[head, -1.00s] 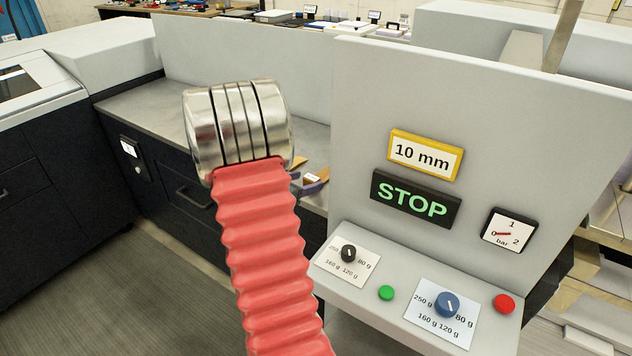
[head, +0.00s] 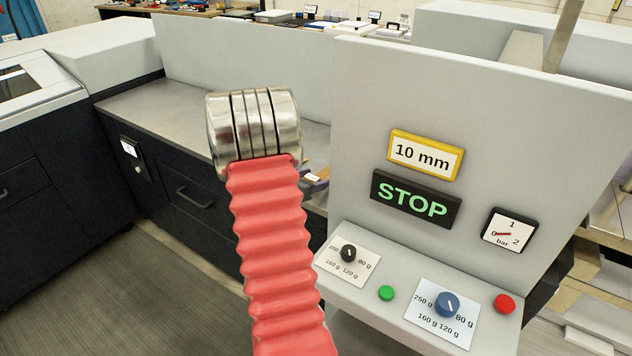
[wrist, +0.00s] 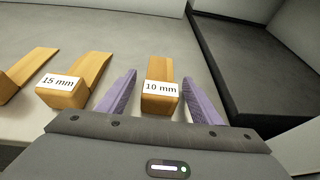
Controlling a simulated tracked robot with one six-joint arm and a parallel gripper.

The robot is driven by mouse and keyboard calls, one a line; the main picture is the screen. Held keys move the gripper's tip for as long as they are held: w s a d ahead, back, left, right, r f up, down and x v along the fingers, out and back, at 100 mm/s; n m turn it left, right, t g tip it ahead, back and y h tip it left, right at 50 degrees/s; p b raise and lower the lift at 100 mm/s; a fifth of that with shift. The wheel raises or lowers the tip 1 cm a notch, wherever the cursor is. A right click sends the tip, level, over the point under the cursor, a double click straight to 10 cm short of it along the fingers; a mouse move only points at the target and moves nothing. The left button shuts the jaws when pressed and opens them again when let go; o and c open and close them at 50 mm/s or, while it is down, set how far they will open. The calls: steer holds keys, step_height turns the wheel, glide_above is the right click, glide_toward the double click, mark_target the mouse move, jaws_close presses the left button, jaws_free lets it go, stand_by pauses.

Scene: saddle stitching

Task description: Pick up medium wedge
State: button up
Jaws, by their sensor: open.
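In the wrist view, three wooden wedges lie in a row on a grey surface. The wedge labelled 10 mm (wrist: 160,87) lies between the two purple fingers of my gripper (wrist: 159,76), with a gap on each side. The wedge labelled 15 mm (wrist: 75,82) is just left of the left finger. A third wedge (wrist: 24,72) is cut off at the left edge, and its label is out of view. No wedge is marked "medium". My gripper is open and empty. In the head view my arm hides most of the gripper and the wedges.
In the head view, a grey panel (head: 480,110) with a yellow-framed 10 mm sign (head: 425,155) and a STOP display (head: 416,199) stands right of my arm. The metal worktop (head: 165,110) left is clear.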

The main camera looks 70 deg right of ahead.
steer(key=shift+c, duration=0.3)
steer(key=c, duration=1.1)
steer(key=shift+r, duration=0.15)
step_height(320, 180, up, 10)
steer(key=shift+f, duration=0.1)
stand_by(0.6)
